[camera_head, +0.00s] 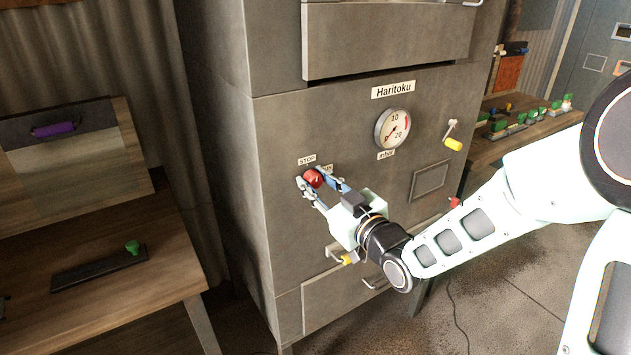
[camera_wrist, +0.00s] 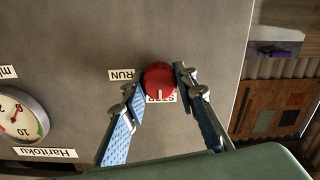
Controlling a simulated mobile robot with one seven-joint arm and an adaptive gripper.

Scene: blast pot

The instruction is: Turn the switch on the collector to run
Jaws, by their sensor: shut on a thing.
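The collector (camera_head: 350,130) is a tall grey metal cabinet labelled Haritoku. Its switch is a round red knob (camera_head: 313,178), low on the left of the front panel, with a STOP label (camera_head: 307,160) above it and a RUN label, partly covered, to its right. In the wrist view the red knob (camera_wrist: 160,78) has a white mark pointing down at the partly hidden STOP label; the RUN label (camera_wrist: 121,75) is to the left. My gripper (camera_head: 316,182) is shut on the knob, one finger on each side.
A pressure gauge (camera_head: 392,129), a crank with a yellow grip (camera_head: 453,143) and a small panel (camera_head: 430,181) are on the collector front. A yellow-tipped handle (camera_head: 346,259) is below my gripper. A wooden bench (camera_head: 90,290) stands at left.

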